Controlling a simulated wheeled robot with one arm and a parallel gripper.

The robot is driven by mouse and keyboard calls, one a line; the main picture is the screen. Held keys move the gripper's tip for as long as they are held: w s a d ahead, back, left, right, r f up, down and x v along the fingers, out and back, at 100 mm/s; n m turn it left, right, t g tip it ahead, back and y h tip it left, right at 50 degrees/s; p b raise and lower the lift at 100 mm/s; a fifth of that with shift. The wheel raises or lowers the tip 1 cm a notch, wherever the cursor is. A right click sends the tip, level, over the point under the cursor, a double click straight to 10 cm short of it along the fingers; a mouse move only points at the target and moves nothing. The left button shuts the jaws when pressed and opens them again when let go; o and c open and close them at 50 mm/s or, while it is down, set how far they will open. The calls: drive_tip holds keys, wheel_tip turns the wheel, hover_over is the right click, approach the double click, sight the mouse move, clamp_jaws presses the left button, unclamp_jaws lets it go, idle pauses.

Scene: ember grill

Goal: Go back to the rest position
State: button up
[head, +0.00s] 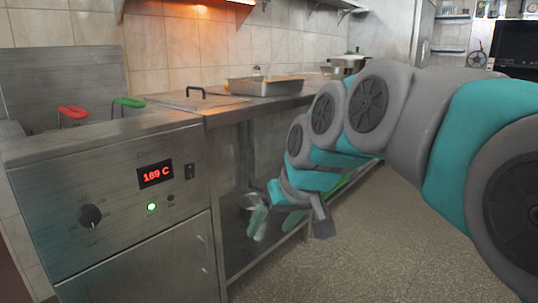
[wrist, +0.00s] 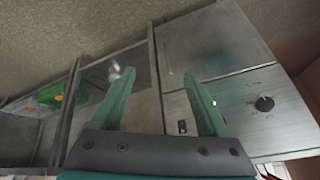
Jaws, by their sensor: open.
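My gripper (head: 278,220) hangs low in front of the steel counter's open lower shelf, at the end of my grey and teal arm. In the wrist view my gripper (wrist: 160,95) shows two teal fingers spread wide apart with nothing between them. Behind and beyond the fingers, the wrist view shows the fryer front and the open shelf. The fingers look clear of both, though the exact gap cannot be told.
The steel fryer (head: 130,200) stands at left, its display reading 169 C, with a red handle (head: 72,112) and a green handle (head: 128,102) on top. A metal tray (head: 265,86) sits on the counter. A green item (wrist: 62,94) lies on the lower shelf. Speckled floor (head: 370,240) is open at right.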

drive_tip(key=s+d+f+m+g+h, duration=0.1)
drive_tip(key=s+d+f, duration=0.3)
drive_tip(key=s, duration=0.5)
drive_tip(key=s+d+f+m+g+h+p, duration=0.1)
drive_tip(key=s+d+f+g, duration=0.2)
drive_tip(key=s+d+f, duration=0.2)
drive_tip(key=s+d+f+m+g+h+p, duration=0.1)
drive_tip(key=s+d+f+m+g, duration=0.1)
drive_tip(key=s+d+f, duration=0.3)
drive_tip(key=s+f, duration=0.3)
drive_tip(key=s, duration=0.4)
drive_tip(key=shift+s+d+f+g+h, duration=0.15)
drive_tip(key=shift+s+f+g+h, duration=0.15)
drive_tip(key=shift+s+f, duration=0.05)
